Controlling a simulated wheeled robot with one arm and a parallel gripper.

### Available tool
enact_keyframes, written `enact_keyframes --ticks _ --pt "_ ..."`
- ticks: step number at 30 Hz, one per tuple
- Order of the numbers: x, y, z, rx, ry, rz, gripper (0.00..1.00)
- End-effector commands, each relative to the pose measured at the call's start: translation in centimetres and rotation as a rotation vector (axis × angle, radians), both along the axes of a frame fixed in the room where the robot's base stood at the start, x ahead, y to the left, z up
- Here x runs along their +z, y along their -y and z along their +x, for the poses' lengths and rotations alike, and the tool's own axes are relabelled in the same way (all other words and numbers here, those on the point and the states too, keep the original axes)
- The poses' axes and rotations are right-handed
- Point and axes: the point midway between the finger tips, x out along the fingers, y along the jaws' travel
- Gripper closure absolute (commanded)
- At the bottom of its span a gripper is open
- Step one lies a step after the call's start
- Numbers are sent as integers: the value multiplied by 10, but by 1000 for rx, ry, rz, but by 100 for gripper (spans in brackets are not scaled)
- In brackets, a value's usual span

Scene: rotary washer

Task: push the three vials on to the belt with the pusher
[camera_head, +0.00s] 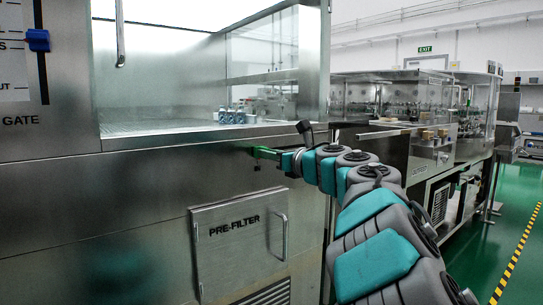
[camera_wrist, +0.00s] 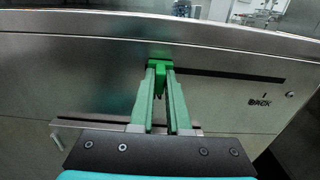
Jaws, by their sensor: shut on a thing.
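Small vials (camera_head: 231,117) stand close together on the chamber floor near its front right; their exact number is hard to tell. They also show, cut off, at the top of the wrist view (camera_wrist: 181,9). My gripper (camera_head: 263,153) is at the front panel below them. In the wrist view its two green fingers (camera_wrist: 160,72) are shut on a green pusher handle (camera_wrist: 158,64), which sits at the left end of a dark horizontal slot. The rest of the pusher is hidden. I cannot clearly make out the belt.
A pre-filter door (camera_head: 238,245) with a bar handle is below my arm. A glass-sided machine (camera_head: 400,110) stands to the right.

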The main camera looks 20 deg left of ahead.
Motion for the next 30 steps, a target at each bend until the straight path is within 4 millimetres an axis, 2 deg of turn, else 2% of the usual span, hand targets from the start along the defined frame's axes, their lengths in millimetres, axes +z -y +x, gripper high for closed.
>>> enact_keyframes --ticks 4,5,13,23,30 --pt "0 0 0 1 0 0 100" --pt "0 0 0 1 0 0 84" --pt "0 0 0 0 0 0 55" --pt "0 1 -1 0 0 0 55" --pt "-1 15 -10 -4 -2 0 55"
